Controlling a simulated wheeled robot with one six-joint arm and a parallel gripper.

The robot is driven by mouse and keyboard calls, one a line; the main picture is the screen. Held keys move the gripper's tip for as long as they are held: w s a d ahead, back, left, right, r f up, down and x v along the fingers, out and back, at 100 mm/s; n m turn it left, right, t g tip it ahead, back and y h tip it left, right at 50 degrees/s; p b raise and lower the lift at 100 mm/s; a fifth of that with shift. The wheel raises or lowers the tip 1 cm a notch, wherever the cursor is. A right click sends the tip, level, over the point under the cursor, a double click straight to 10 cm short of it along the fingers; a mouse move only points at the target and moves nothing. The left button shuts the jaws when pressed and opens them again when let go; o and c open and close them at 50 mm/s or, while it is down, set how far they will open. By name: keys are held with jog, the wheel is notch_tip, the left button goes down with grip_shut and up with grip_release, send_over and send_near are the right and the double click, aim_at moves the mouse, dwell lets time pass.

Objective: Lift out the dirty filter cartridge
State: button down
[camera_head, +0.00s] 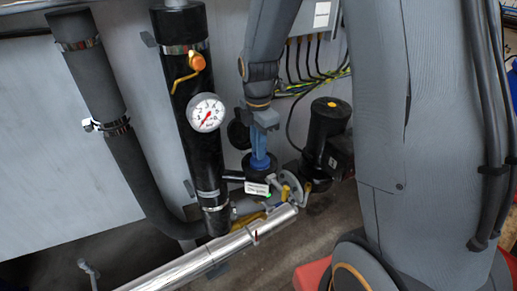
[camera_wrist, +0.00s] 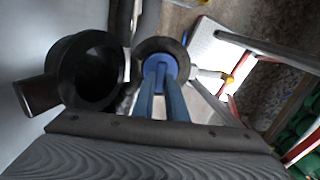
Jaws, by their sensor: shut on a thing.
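My gripper (camera_head: 260,160) points down with its long blue fingers over the round black filter housing (camera_head: 258,172). In the wrist view, my gripper (camera_wrist: 160,72) has its fingers closed together on the blue top of the filter cartridge (camera_wrist: 160,60). That top sits within the dark ring of the housing (camera_wrist: 178,46). The cartridge's body is hidden, so I cannot tell how deep it sits. The housing has a white label (camera_head: 257,188) on its front.
A hollow black cap-like part (camera_wrist: 70,72) is close beside my fingers. A black pipe with a pressure gauge (camera_head: 206,112) stands to the left. A black pump-like unit (camera_head: 328,130) stands to the right. A silver pipe (camera_head: 215,252) runs in front, and cables (camera_head: 310,78) hang behind.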

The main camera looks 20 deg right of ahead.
notch_tip(320, 180, up, 13)
jog(key=p, duration=0.7)
dwell(1.7)
